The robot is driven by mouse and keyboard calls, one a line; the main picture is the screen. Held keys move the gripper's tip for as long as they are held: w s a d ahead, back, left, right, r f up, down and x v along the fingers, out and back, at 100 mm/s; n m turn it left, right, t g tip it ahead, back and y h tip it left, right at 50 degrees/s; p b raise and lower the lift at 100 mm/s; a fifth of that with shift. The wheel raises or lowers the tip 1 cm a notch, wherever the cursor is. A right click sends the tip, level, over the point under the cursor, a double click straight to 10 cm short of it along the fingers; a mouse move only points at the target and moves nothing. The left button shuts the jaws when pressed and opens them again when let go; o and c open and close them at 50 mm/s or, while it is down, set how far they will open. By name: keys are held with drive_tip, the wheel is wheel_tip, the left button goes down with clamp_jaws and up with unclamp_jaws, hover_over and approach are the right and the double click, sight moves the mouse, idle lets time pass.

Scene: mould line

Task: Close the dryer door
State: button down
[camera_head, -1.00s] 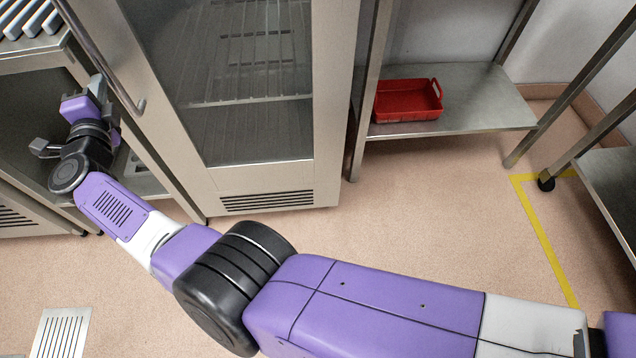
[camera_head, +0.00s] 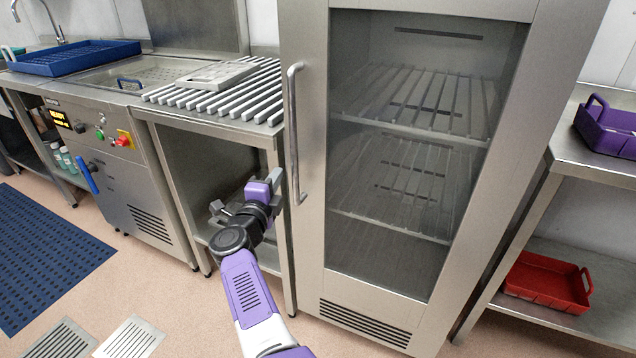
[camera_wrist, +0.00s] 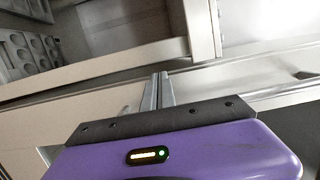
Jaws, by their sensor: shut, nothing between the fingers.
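The dryer is a tall steel cabinet with a glass door (camera_head: 420,130) and a vertical bar handle (camera_head: 294,130) on the door's left side. The door looks flush with the cabinet front; I cannot tell whether a small gap remains. Slatted shelves show through the glass. My gripper (camera_head: 277,178) is just left of the handle's lower end, by the door's left edge. In the wrist view its two fingers (camera_wrist: 158,92) are together with nothing between them, in front of pale metal panels. Contact with the door is not clear.
Left of the dryer stands a bench with a slatted rack top (camera_head: 225,95). Further left are a machine with buttons (camera_head: 125,140) and a blue tray (camera_head: 75,58). To the right, shelving holds a purple tray (camera_head: 610,130) and a red tray (camera_head: 547,282). A blue mat (camera_head: 45,255) lies on the floor.

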drive_tip(key=s+a+p, duration=0.4)
drive_tip(key=s+a, duration=0.1)
drive_tip(key=s, duration=0.5)
wheel_tip(320, 180, up, 8)
drive_tip(key=d+n+t+y, duration=0.1)
drive_tip(key=n+t+y, duration=0.1)
drive_tip(key=n+t, duration=0.2)
drive_tip(key=s+d+f+n+g+y, duration=0.1)
drive_tip(key=s+d+f+n+y, duration=0.35)
drive_tip(key=s+d+n, duration=0.7)
drive_tip(key=s+d+f+n+g+y, duration=0.1)
drive_tip(key=s+d+f+n+y, duration=0.35)
drive_tip(key=s+d, duration=1.1)
drive_tip(key=s+d+f+g+h, duration=0.1)
drive_tip(key=s+d+g+h, duration=0.2)
drive_tip(key=s, duration=1.1)
drive_tip(key=s+d+g+h, duration=0.2)
drive_tip(key=s+d+h, duration=0.15)
drive_tip(key=s, duration=0.95)
wheel_tip(320, 180, up, 12)
drive_tip(key=p, duration=1.2)
drive_tip(key=shift+h, duration=0.35)
